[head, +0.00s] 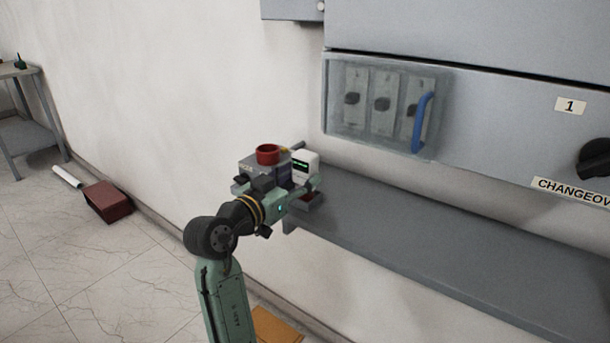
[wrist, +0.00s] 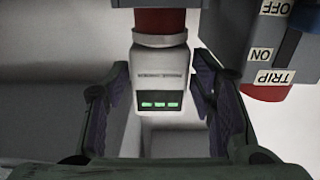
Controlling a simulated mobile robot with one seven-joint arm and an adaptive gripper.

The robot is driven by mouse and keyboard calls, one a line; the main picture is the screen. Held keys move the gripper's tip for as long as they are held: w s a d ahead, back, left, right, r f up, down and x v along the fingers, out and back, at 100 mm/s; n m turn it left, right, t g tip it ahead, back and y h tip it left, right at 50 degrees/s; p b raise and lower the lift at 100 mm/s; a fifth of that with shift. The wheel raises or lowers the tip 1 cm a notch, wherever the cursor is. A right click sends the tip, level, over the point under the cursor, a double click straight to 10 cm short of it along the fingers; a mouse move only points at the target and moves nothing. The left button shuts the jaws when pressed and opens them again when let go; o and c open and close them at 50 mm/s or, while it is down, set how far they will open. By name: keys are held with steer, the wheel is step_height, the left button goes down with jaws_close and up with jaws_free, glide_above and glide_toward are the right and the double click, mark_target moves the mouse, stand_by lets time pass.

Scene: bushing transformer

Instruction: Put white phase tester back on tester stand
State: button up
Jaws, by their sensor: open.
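The white phase tester (wrist: 160,75) has a dark display with green lit marks. It stands between the fingers of my gripper (wrist: 159,72) in the wrist view, with a visible gap at each finger. In the head view the tester (head: 306,164) shows just beyond my gripper (head: 304,174), above the left end of the grey shelf. My gripper is open around the tester. A dark red part (wrist: 160,20) meets the tester's collar at the top of the wrist view. I cannot tell which visible part is the tester stand, and the tester's support is hidden.
A grey box with OFF, ON and TRIP labels (wrist: 272,45) and a red knob (wrist: 264,92) is close to the right finger. The grey shelf (head: 410,235) is bare to the right. A grey cabinet (head: 470,110) with a blue handle (head: 422,122) hangs above it.

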steer(key=b+v, duration=0.1)
steer(key=v, duration=0.8)
steer(key=shift+s+a+b, duration=0.15)
steer(key=shift+s+b, duration=0.1)
steer(key=shift+b, duration=0.1)
